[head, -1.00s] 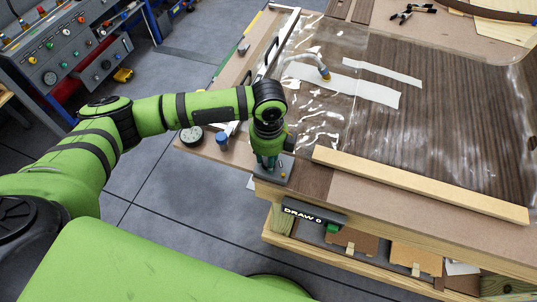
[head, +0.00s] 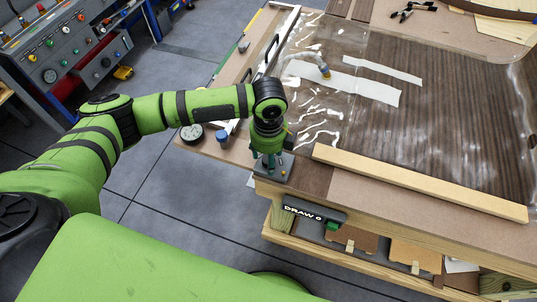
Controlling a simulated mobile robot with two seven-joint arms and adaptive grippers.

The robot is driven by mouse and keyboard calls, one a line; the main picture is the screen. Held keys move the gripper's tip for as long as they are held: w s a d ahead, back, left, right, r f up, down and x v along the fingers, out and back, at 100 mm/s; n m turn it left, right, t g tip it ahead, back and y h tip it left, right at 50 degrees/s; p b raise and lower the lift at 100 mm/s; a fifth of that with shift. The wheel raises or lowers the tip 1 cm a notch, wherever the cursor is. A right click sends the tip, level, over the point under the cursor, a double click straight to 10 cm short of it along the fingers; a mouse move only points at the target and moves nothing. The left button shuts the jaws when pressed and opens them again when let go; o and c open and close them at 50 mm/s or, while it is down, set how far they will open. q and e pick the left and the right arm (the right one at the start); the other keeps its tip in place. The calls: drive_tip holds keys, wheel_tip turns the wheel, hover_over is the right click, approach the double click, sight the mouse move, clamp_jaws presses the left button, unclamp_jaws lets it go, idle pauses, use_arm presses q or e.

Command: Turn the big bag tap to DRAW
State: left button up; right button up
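My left gripper (head: 268,160) points down over the small grey tap base (head: 274,171) at the table's near left corner. Its fingers are around or beside the tap there, and the arm and gripper hide most of it. I cannot tell how far the fingers are closed. A black label reading DRAW 0 (head: 313,214), with a green part at its right end, is on the table's front edge just below. The clear bag (head: 440,110) lies over dark wood veneer, with bright wrinkles along its left side. My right gripper is not in view.
A light wooden batten (head: 420,186) lies along the bag's near edge. A round gauge (head: 191,134) and a blue-topped knob (head: 222,137) are left of my gripper. A hose fitting (head: 324,71) and white strips (head: 350,86) lie on the bag. Shelves are below.

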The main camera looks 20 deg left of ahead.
use_arm(q)
wheel_tip(320, 180, up, 12)
idle(0.4)
idle(0.4)
